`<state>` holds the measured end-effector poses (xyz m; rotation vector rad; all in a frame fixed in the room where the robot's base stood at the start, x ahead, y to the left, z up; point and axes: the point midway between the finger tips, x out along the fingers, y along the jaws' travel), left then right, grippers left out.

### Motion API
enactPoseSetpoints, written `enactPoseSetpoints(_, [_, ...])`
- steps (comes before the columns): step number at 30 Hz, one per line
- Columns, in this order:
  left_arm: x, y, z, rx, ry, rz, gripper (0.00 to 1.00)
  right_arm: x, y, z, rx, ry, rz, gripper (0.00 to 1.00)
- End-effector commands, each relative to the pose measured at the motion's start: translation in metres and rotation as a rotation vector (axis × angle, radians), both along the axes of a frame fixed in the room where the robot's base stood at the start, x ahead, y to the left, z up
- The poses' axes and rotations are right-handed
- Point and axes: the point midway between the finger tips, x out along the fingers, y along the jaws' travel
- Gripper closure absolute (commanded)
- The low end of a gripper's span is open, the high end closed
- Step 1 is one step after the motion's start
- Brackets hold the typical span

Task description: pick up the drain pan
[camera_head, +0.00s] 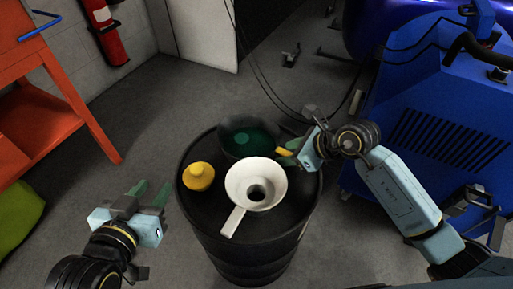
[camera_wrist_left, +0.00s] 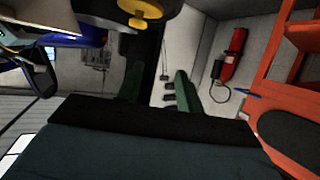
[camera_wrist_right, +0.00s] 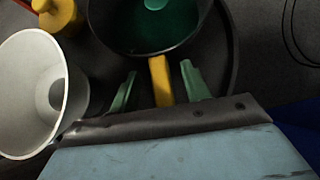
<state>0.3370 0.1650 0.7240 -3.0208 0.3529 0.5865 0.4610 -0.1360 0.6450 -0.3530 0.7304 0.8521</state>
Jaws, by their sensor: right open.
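The drain pan is a dark round pan (camera_head: 233,126) with green liquid inside, on top of a black drum (camera_head: 205,222). It also shows in the right wrist view (camera_wrist_right: 110,40). Its yellow handle (camera_wrist_right: 161,82) points toward my right gripper. My right gripper (camera_head: 291,154) is open at the pan's right side. In the right wrist view the handle lies between its two green fingers, with gaps on both sides. My left gripper (camera_head: 151,194) is open and empty, left of the drum and apart from it.
A white funnel (camera_head: 238,184) and a yellow-capped item (camera_head: 199,176) share the drum top with the pan. A blue machine (camera_head: 425,125) stands at right, with cables hanging behind the drum. An orange cart (camera_head: 48,118) and a fire extinguisher (camera_head: 106,35) are at left.

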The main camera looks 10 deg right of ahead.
Motion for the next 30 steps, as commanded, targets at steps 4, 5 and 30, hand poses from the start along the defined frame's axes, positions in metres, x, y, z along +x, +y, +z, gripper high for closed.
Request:
enactPoseSetpoints(4, [0.008,-0.006,0.017,-0.032,-0.115,-0.010,0.64,0.005,0.006,-0.009,0.001,0.000,-0.001,0.53])
enactPoseSetpoints(5, [0.008,-0.007,0.019,-0.036,-0.129,-0.011,0.64,0.005,0.007,-0.009,0.002,0.000,0.000,0.53])
enactPoseSetpoints(30, [0.010,-0.009,0.028,-0.048,-0.173,-0.014,0.64,0.007,0.008,-0.011,-0.001,0.001,0.000,1.00])
